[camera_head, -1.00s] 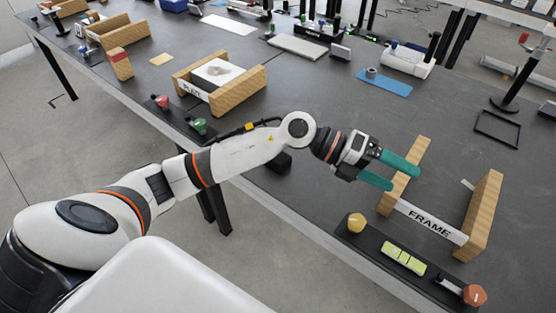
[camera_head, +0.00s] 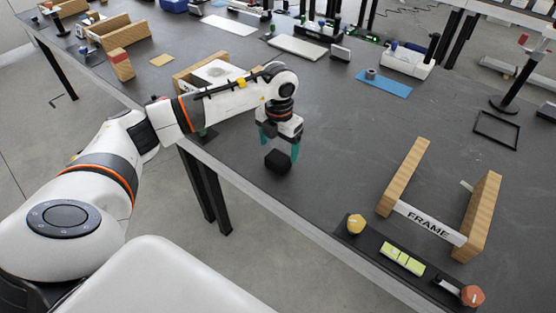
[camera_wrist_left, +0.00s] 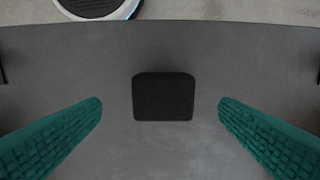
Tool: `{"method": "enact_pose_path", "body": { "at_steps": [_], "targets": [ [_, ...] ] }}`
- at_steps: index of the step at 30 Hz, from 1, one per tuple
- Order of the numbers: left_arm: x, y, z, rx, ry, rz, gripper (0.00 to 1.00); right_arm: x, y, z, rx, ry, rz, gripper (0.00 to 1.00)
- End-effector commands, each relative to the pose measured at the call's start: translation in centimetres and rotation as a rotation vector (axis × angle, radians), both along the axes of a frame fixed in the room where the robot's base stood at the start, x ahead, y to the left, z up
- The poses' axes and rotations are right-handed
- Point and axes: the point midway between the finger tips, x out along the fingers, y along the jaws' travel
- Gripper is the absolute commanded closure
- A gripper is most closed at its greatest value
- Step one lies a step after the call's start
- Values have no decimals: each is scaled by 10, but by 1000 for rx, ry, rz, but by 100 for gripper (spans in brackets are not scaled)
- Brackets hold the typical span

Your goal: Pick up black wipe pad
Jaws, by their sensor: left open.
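The black wipe pad (camera_head: 278,161) is a small dark block on the grey table near its front edge. In the left wrist view the pad (camera_wrist_left: 164,96) lies midway between the two green fingers, apart from both. My left gripper (camera_head: 279,148) points down above the pad with its fingers open on either side of it. In the left wrist view the open fingers of my left gripper (camera_wrist_left: 160,112) show at the lower left and right, with nothing held. My right gripper is not in view.
A wooden holder labelled FRAME (camera_head: 430,222) stands to the right, with a black strip carrying a yellow-green level (camera_head: 403,259) in front of it. Another wooden holder with a plate (camera_head: 218,72) is behind my left arm. The table between is clear.

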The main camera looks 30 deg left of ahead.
Motion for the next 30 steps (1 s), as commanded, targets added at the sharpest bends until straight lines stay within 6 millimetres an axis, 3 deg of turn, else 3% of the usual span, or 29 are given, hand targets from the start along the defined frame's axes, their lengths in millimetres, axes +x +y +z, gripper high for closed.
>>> {"method": "enact_pose_path", "body": {
  "at_steps": [5, 13, 23, 30],
  "targets": [
    [0, 1, -12, 0, 1, -1, 15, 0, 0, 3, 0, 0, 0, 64],
    [2, 3, -51, -2, 2, 0, 15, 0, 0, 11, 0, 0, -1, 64],
    [3, 4, -58, -1, -3, -1, 15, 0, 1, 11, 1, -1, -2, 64],
    [3, 4, -58, -1, -2, -1, 55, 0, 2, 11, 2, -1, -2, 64]
  ]
}}
